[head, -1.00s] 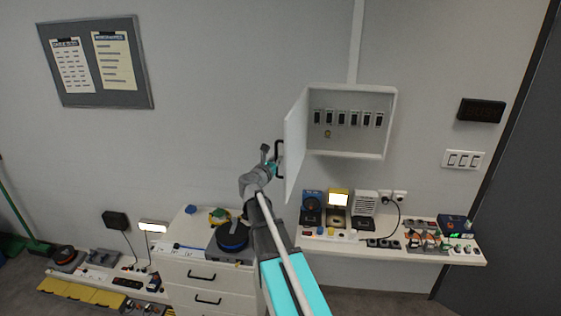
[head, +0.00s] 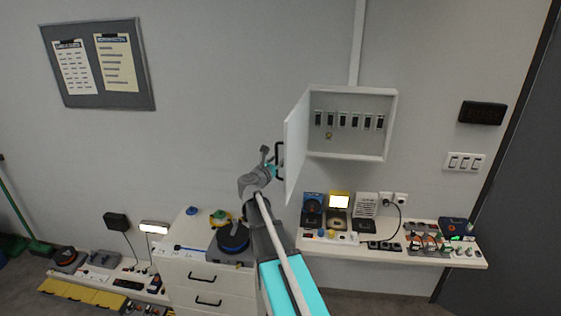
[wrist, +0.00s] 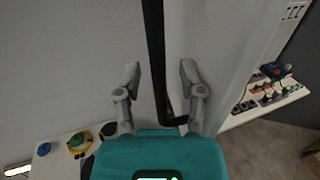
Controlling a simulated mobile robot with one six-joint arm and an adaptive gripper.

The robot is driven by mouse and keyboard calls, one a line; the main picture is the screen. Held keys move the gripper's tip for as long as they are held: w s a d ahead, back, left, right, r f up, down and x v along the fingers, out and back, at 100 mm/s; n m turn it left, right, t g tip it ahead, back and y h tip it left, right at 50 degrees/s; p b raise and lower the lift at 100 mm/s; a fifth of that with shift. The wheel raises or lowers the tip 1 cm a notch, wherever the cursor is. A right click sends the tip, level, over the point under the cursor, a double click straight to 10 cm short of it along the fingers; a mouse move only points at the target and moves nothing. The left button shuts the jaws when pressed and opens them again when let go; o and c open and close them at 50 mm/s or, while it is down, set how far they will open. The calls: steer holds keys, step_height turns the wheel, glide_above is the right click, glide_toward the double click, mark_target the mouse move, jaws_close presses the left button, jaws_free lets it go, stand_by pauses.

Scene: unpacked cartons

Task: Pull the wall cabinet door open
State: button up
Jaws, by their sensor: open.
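The wall cabinet (head: 393,125) hangs on the wall with its white door (head: 296,140) swung wide open to the left, so the row of black switches inside shows. The door's black handle (head: 279,160) is on the door's outer face, near its free edge. My gripper (head: 267,158) is at the handle, left of the door. In the wrist view my gripper (wrist: 160,75) is open, with one finger on each side of the dark handle bar (wrist: 155,60). The bar runs between the fingers, and a gap shows on both sides. The door (wrist: 210,50) shows to the right.
Below the cabinet a white shelf (head: 400,258) carries several devices, plugs and cables. A drawer unit (head: 185,272) with a black reel (head: 233,238) on it stands below my arm. A notice board (head: 98,62) hangs at the left. The wall between board and cabinet is bare.

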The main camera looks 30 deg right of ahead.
steer(key=v, duration=1.2)
steer(key=shift+w, duration=0.1)
stand_by(0.6)
